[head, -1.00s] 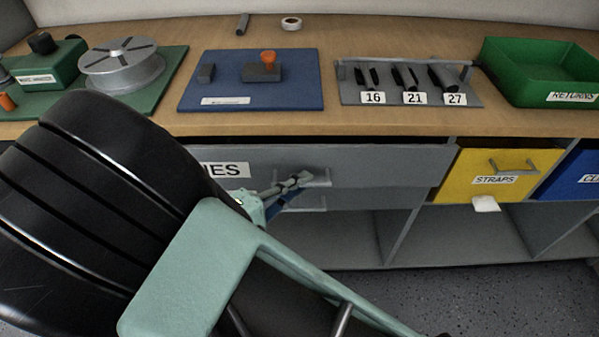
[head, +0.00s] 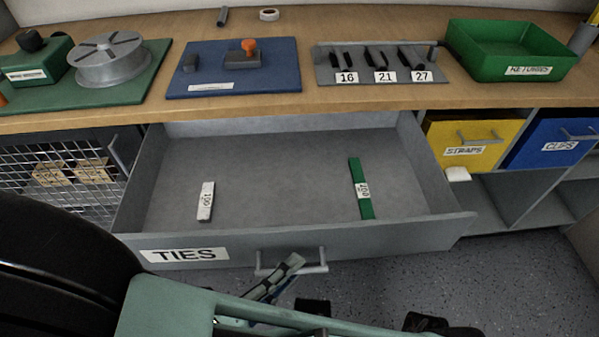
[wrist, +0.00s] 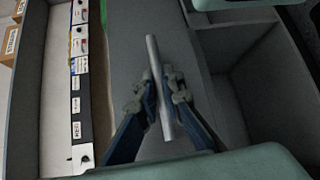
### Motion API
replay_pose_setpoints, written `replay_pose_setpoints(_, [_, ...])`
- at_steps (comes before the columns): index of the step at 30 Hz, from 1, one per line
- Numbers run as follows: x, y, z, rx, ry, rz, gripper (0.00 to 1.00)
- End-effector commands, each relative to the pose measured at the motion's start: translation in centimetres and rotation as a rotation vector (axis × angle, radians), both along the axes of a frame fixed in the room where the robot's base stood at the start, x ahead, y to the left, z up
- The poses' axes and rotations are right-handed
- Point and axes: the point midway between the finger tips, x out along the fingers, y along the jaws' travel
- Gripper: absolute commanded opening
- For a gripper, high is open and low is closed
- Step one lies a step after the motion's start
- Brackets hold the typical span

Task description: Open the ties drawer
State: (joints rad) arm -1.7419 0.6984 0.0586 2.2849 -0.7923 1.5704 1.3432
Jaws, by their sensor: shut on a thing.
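The grey ties drawer (head: 390,236), labelled TIES, stands pulled far out from under the bench in the head view. A white tie bundle marked 100 (head: 206,202) lies at the left of its floor. A green bundle with a white label (head: 361,188) lies at the right. The drawer's bar handle (head: 316,268) is on its front face. My gripper (head: 292,266) is shut on this handle. In the wrist view the handle (wrist: 161,85) runs as a grey bar between the two fingers of my gripper (wrist: 156,94).
Yellow STRAPS (head: 474,142) and blue CLIPS (head: 553,138) drawers sit shut at the right. A wire-mesh front (head: 60,180) is at the left. The bench top (head: 310,98) carries a blue board (head: 300,80), a tool rack (head: 345,72) and a green returns tray (head: 510,55).

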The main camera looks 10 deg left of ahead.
Motion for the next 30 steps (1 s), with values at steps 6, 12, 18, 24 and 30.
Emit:
replay_pose_setpoints(6, [-1.9, -0.4, 0.1, -0.001, -0.002, 0.002, 0.00])
replay_pose_setpoints(12, [-2.5, -0.5, 0.1, 0.001, -0.001, 0.001, 0.00])
replay_pose_setpoints(18, [-2.6, -0.6, 0.1, 0.001, -0.001, 0.001, 0.00])
replay_pose_setpoints(24, [-2.6, -0.5, 0.1, 0.001, -0.001, 0.001, 0.13])
replay_pose_setpoints(30, [-2.6, -0.6, 0.0, 0.001, -0.001, 0.001, 0.25])
